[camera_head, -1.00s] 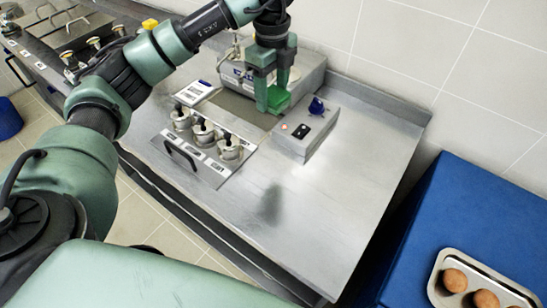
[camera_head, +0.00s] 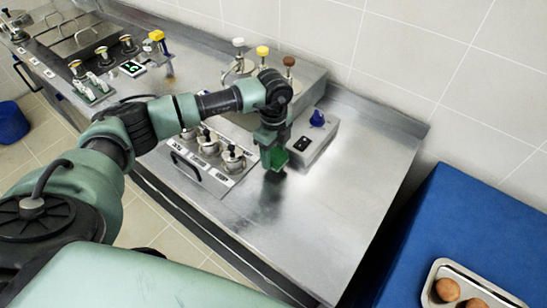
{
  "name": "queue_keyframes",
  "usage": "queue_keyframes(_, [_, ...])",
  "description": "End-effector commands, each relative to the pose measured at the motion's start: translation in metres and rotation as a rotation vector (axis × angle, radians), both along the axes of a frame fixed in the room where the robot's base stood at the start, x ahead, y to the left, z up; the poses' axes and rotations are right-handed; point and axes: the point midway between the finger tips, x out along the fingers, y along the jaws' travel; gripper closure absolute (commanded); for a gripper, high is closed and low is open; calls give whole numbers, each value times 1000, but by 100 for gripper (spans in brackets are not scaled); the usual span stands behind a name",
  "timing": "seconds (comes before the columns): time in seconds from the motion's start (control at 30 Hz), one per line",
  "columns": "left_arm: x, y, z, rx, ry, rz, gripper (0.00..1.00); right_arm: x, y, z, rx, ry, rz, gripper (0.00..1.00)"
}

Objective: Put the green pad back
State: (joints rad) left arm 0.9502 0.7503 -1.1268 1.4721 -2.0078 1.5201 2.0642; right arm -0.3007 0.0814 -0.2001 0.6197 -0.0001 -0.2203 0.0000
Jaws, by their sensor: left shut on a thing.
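The green pad (camera_head: 279,159) is in my left gripper (camera_head: 271,161), whose fingers are shut on it. The gripper points down and holds the pad above the steel counter (camera_head: 320,205), just left of a grey box. A dark blurred reflection lies on the counter below it. The fingers partly cover the pad. My right gripper is out of view.
The grey box (camera_head: 322,141) carries a blue knob (camera_head: 317,118) and a black switch. Several metal valves (camera_head: 208,141) stand left of the gripper. Taps with coloured tops (camera_head: 262,53) stand behind. A bun tray (camera_head: 432,272) lies on a blue surface (camera_head: 463,213). The front counter is clear.

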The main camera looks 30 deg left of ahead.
Motion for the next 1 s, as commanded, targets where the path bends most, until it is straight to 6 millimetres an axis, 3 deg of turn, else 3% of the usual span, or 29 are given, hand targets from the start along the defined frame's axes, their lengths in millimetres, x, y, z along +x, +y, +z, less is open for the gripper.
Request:
queue_keyframes(0.2, [0, 0, -26, 0, 2, 1, 79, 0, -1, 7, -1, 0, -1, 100])
queue_keyframes(0.6, [0, 0, -33, -1, 1, 0, 79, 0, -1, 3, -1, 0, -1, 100])
queue_keyframes(0.63, [0, 0, -31, -1, 0, 0, 38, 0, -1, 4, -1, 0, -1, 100])
queue_keyframes(1.0, [0, 0, -27, -1, 0, 0, 37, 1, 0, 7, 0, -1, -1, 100])
